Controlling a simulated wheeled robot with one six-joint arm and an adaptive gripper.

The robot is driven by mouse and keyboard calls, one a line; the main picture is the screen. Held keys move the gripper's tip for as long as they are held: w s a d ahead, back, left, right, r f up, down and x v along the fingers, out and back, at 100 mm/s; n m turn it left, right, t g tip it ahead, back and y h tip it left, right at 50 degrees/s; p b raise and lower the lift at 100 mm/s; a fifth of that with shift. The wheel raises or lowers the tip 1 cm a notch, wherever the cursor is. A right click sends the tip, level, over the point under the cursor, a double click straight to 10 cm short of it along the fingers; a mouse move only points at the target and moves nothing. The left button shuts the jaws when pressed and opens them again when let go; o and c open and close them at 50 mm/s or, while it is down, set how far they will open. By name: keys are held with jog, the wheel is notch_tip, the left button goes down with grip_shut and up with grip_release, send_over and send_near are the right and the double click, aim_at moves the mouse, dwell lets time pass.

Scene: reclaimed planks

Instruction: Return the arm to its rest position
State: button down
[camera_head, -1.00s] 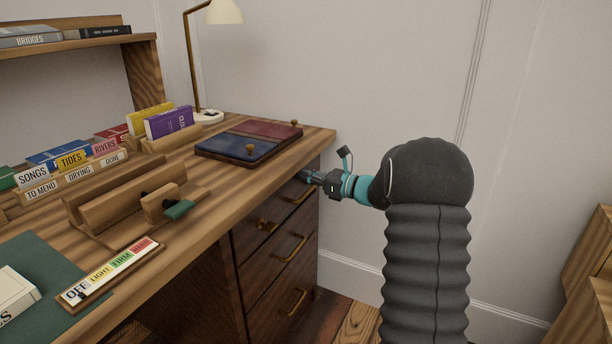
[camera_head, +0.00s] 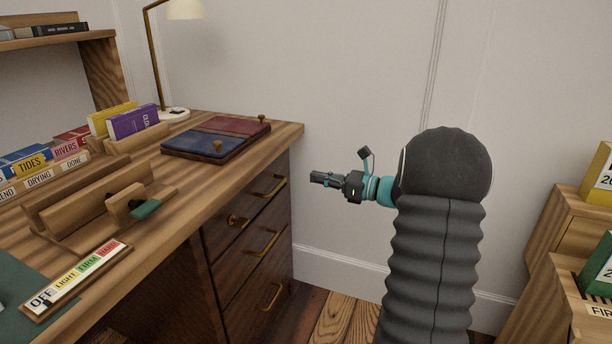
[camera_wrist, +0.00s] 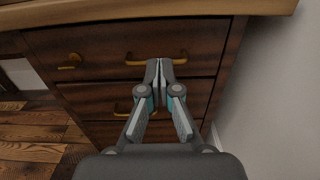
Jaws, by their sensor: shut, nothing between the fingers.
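My gripper (camera_head: 318,179) is held out in front of my arm, to the right of the desk's drawers, in the head view. It points left and stands apart from the desk. In the wrist view my gripper (camera_wrist: 159,66) has its fingertips together, with nothing between them. The top drawer (camera_wrist: 105,45) faces it, and its brass handle (camera_wrist: 136,62) shows just behind the fingertips. In the head view that top drawer handle (camera_head: 267,188) is clear of the gripper. All the drawers look closed.
The wooden desk (camera_head: 215,180) fills the left, with a lamp (camera_head: 185,10), books and a two-coloured panel (camera_head: 225,136) on it. Wooden cabinets (camera_head: 545,240) stand at the right. Wooden floor (camera_head: 345,320) and a plain wall lie between.

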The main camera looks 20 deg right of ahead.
jog(key=s+a+f+n+g+h, duration=0.15)
jog(key=s+f+n+g, duration=0.25)
jog(key=f, duration=0.4)
jog(key=s+a+f+n+g+h, duration=0.2)
jog(key=s+a+n+g, duration=0.15)
jog(key=s, duration=0.25)
jog(key=s+a+f+n+g+h, duration=0.2)
jog(key=s+n, duration=0.2)
jog(key=s, duration=0.1)
jog(key=s+a+r+n+t+h, duration=0.1)
jog(key=s+a+r+n+h, duration=0.2)
jog(key=s, duration=0.7)
jog(key=s+a+r+n+t+h, duration=0.1)
jog(key=s+a+r+n+h, duration=0.3)
jog(key=s+a+r+n, duration=0.3)
jog(key=s+n, duration=0.2)
jog(key=n, duration=0.3)
jog(key=shift+s+a+r, duration=0.25)
jog(key=shift+s, duration=0.15)
jog(key=shift+n, duration=0.25)
